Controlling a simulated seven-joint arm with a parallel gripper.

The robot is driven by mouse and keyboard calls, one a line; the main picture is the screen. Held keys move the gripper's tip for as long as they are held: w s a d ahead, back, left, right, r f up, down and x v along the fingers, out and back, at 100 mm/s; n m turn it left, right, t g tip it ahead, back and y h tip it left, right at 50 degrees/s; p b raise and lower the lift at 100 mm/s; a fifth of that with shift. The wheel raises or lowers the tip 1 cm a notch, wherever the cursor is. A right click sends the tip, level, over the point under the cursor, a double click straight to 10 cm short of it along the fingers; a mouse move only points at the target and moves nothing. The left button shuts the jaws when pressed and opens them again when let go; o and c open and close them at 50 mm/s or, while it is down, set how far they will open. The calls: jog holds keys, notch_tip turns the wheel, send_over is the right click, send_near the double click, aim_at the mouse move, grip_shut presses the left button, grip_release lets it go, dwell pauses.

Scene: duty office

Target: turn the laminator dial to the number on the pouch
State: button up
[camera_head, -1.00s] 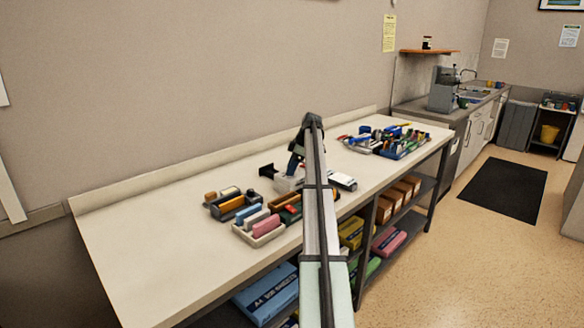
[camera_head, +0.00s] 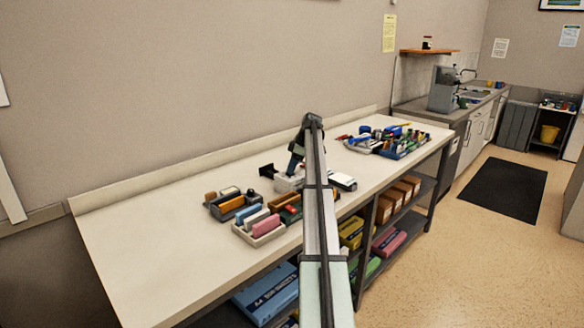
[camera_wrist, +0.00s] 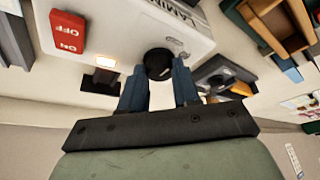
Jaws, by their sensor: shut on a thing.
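The laminator is a white box with "LAMIN" lettering, seen at the top of the wrist view (camera_wrist: 110,35). In the head view a white part of it (camera_head: 288,184) shows on the table, partly hidden by my arm. Its round black dial (camera_wrist: 158,64) sits on the near face. My gripper (camera_wrist: 160,82) is shut on the dial, one blue finger on each side.
The long table (camera_head: 150,255) holds a tray of colored blocks (camera_head: 262,232) left of my arm and a cluttered blue tray (camera_head: 405,148) at the far right. Wooden and green trays (camera_wrist: 270,25) lie close to the laminator's right. The table's left end is clear.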

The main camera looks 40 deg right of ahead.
jog(key=m, duration=0.2)
jog(key=m+t+h, duration=0.1)
jog(key=m, duration=0.2)
jog(key=shift+s+a+h, duration=0.15)
jog(key=shift+a+h, duration=0.05)
jog(key=shift+h, duration=0.1)
jog(key=m+h, duration=0.1)
jog(key=m, duration=0.3)
jog(key=shift+a+h, duration=0.15)
jog(key=shift+h, duration=0.25)
jog(key=m+h, duration=0.1)
jog(key=m, duration=0.3)
jog(key=shift+a+m+h, duration=0.15)
jog(key=shift+m+h, duration=0.25)
jog(key=m+g, duration=0.1)
jog(key=m, duration=0.1)
jog(key=m+h, duration=0.1)
jog(key=m, duration=0.2)
jog(key=shift+w+g, duration=0.2)
jog(key=shift+g, duration=0.2)
jog(key=shift+a+m, duration=0.1)
jog(key=shift+m, duration=0.2)
jog(key=o, duration=1.1)
jog(key=shift+c, duration=0.2)
